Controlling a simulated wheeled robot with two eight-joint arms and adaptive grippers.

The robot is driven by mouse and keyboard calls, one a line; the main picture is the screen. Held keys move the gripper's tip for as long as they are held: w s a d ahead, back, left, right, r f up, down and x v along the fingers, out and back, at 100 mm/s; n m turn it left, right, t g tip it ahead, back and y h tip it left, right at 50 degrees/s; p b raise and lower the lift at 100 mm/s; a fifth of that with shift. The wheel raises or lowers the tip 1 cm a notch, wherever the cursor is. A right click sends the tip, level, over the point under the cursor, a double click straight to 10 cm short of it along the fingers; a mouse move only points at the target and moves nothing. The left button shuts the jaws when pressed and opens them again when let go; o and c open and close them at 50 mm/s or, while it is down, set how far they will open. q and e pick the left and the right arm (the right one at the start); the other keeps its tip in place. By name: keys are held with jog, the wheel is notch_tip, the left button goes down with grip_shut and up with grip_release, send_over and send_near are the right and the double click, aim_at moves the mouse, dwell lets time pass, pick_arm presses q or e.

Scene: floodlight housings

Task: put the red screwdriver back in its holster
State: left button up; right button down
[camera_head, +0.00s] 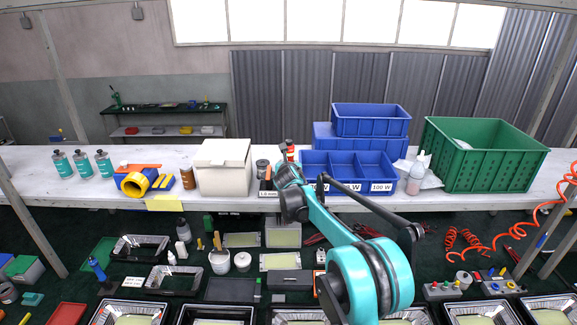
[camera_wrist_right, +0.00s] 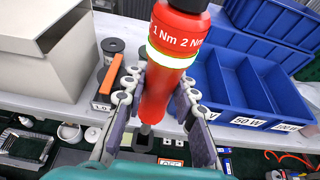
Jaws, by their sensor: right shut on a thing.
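The red screwdriver (camera_wrist_right: 163,88), with a black top and "1 Nm 2 Nm" on a white-edged red collar, is held by my right gripper (camera_wrist_right: 160,92). Its handle lies between the two fingers, tilted, with the narrow tip pointing down. I cannot make out the holster for certain. My left gripper is not in view.
A cream box (camera_head: 222,170) stands left of the gripper. A blue three-compartment bin (camera_head: 345,187) is close on the right, with blue crates (camera_head: 370,120) behind. A dark spool (camera_wrist_right: 112,46) sits behind the orange bar. Housings and tools crowd the area below the table edge.

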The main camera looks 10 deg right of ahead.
jog(key=shift+d, duration=0.1)
jog(key=shift+f+b, duration=2.4)
jog(key=shift+f, duration=0.5)
jog(key=shift+b, duration=0.45)
jog(key=shift+f+b, duration=2.75)
jog(key=shift+f, duration=0.9)
jog(key=c, duration=1.1)
grip_release()
jog(key=shift+c, duration=0.2)
jog(key=shift+s, duration=0.1)
